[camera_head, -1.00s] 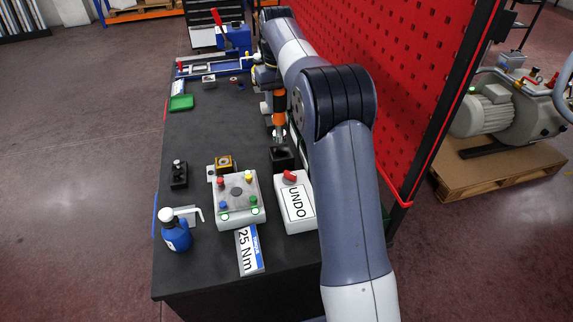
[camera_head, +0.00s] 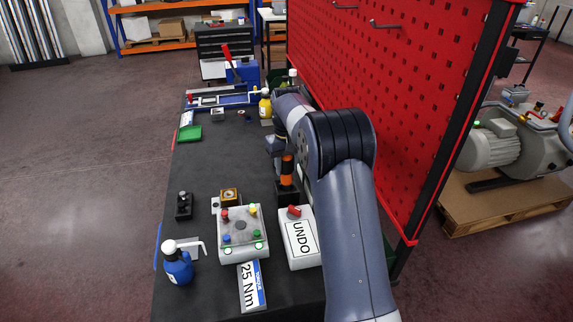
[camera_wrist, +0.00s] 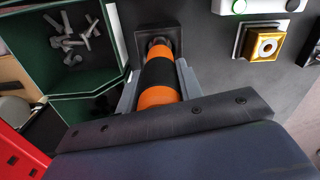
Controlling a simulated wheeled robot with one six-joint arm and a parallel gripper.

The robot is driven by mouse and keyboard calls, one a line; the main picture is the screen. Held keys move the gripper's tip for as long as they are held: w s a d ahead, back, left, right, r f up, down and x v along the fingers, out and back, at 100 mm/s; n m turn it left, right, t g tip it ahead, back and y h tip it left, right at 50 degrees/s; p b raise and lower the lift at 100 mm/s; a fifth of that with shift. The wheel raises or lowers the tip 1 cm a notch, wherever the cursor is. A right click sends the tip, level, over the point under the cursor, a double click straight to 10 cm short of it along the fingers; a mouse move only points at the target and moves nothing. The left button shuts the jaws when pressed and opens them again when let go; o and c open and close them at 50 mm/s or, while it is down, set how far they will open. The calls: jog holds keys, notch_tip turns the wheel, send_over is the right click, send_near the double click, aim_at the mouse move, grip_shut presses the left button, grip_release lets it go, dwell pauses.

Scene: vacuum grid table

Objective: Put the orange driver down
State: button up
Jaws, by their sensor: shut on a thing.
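The orange driver (camera_head: 287,166), orange with a black band, stands upright at the square black holder (camera_head: 289,196) on the dark table. In the wrist view the driver (camera_wrist: 159,96) lies between the fingers of my gripper (camera_wrist: 158,84), which is shut on it. Its far end meets the black holder (camera_wrist: 173,19) there; how deep it sits inside cannot be told. In the head view my arm partly covers the gripper (camera_head: 282,147).
A grey button box (camera_head: 241,246) and a white UNDO box (camera_head: 300,256) stand in front of the holder. A small yellow-framed fixture (camera_head: 229,196) is left of it. Green bins (camera_wrist: 92,108), one holding grey bolts, are close by in the wrist view. A red pegboard (camera_head: 390,100) rises right.

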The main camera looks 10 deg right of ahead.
jog(key=shift+f, duration=0.1)
jog(key=o, duration=1.1)
notch_tip(320, 180, up, 12)
jog(key=shift+r, duration=0.15)
